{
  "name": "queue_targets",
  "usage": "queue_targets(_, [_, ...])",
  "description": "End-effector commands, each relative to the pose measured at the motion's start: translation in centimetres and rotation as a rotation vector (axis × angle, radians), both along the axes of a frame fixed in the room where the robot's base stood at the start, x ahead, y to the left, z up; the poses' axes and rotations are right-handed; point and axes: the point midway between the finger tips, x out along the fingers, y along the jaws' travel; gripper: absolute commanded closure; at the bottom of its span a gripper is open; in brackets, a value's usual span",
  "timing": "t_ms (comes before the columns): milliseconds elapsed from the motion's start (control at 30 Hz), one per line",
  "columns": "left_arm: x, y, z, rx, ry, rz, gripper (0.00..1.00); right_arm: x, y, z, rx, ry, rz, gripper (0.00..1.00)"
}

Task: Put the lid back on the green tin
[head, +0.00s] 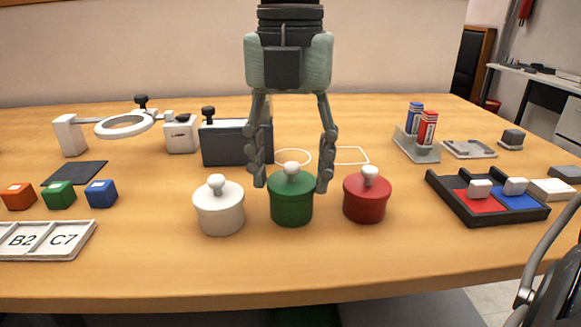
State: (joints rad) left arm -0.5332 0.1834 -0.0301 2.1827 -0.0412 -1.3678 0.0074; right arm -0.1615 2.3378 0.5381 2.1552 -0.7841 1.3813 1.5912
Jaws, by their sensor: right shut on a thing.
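The green tin (292,211) stands upright on the table between a white tin (219,213) and a red tin (366,203). Its green lid (291,186), with a pale round knob, is at the tin's top, level as far as I can see, with no clear gap below it. My right gripper (292,187) points straight down from above, with one finger on each side of the lid, shut on it. Whether the lid is fully seated I cannot tell.
A dark box (226,145) and a ring magnifier (125,125) stand behind on the left. Coloured cubes (58,194) and a label tray (45,240) lie left. A black tray (488,209) lies right. The table front is clear.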

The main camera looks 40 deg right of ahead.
Motion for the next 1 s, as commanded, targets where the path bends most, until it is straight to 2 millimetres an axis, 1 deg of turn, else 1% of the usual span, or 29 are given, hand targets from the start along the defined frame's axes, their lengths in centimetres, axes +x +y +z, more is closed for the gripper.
queue_targets(1000, [0.0, 0.0, -0.6, 0.0, 0.0, 0.0, 1.0, -0.01, 0.01, -0.06, 0.0, 0.0, -0.001, 0.61])
